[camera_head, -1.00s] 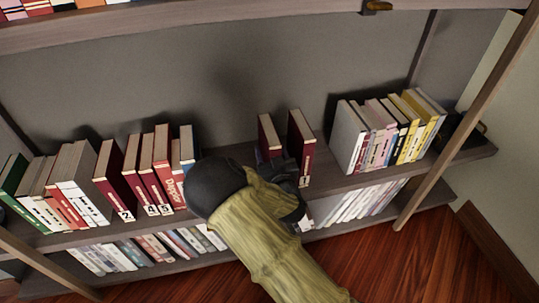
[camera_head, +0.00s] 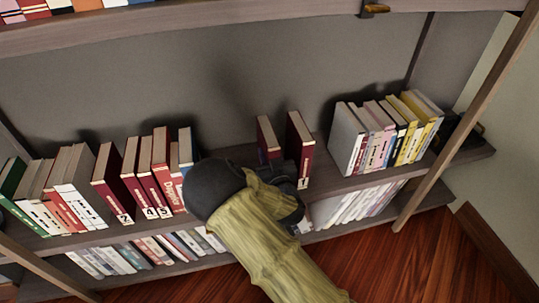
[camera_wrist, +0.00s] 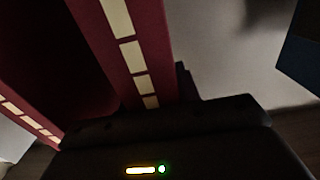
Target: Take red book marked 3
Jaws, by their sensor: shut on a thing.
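Two dark red books stand apart from the others in the middle of the shelf. My gripper (camera_head: 284,176) is at the left one (camera_head: 267,136) and shut on it. Its lower front is hidden behind the gripper, so I cannot read its number. In the wrist view this red book (camera_wrist: 135,50), with cream blocks on its spine, rises from the gripper at the bottom. The right red book (camera_head: 301,145) stands close beside the gripper. It has a small pale label whose number I cannot read. The fingertips are hard to make out.
Red books with labels like 2 and 4 (camera_head: 112,180) stand on the left among white and green books. Grey, pink and yellow books (camera_head: 402,125) stand on the right. A shelf board (camera_head: 180,22) runs above, more books stand below, and a slanting post (camera_head: 470,115) is at right.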

